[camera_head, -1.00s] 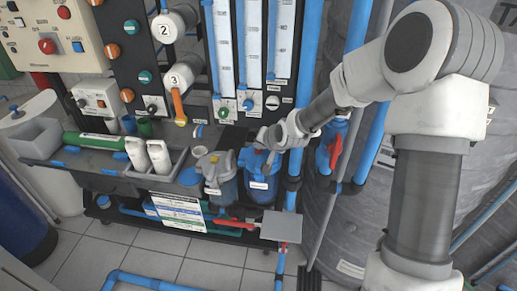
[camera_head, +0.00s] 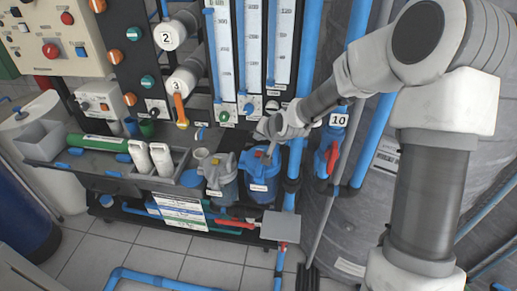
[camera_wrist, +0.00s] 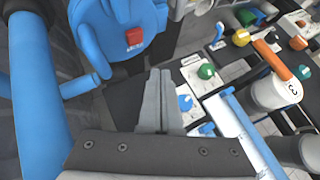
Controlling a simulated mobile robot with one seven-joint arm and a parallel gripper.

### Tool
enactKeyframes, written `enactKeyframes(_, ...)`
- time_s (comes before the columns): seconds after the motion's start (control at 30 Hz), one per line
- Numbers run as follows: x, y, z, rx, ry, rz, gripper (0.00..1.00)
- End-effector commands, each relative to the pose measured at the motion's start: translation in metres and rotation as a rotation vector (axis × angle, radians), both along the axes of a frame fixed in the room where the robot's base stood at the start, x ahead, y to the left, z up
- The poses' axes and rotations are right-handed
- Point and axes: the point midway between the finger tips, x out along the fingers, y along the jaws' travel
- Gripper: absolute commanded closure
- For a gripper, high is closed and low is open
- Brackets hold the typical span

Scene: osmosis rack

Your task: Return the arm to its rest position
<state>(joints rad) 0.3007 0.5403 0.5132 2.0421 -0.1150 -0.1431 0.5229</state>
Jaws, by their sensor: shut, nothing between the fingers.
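My arm (camera_head: 430,190) comes in from the right side of the head view, bends at its grey-and-white elbow and reaches left to the rack. My gripper (camera_head: 262,134) is in front of the rack, just above the blue filter housing (camera_head: 262,170) as seen in the head view. In the wrist view the two grey fingers of my gripper (camera_wrist: 160,90) lie together, with nothing between them. Whether the fingertips touch anything is hard to tell.
A blue pipe (camera_head: 370,140) and a red-handled valve (camera_head: 333,158) stand close to my forearm. Flow meters (camera_head: 248,45) and an orange-handled valve (camera_head: 180,110) are behind and left. A grey tray (camera_head: 95,165) with white bottles is at left. The tiled floor (camera_head: 215,272) in front is partly clear.

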Motion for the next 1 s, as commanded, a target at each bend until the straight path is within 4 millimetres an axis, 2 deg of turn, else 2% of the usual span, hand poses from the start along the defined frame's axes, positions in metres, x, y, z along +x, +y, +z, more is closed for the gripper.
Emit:
enactKeyframes(0.03, 0.0, 0.0, 0.009, 0.0, -0.001, -0.001, 1.0)
enactKeyframes(0.1, 0.0, 0.0, 0.012, 0.0, -0.001, -0.001, 1.0)
enactKeyframes(0.67, -0.002, -0.002, 0.016, -0.015, -0.001, 0.004, 1.0)
enactKeyframes(0.83, -0.021, -0.014, 0.04, -0.113, 0.007, 0.035, 1.0)
enactKeyframes(1.0, -0.057, -0.036, 0.077, -0.251, 0.029, 0.071, 1.0)
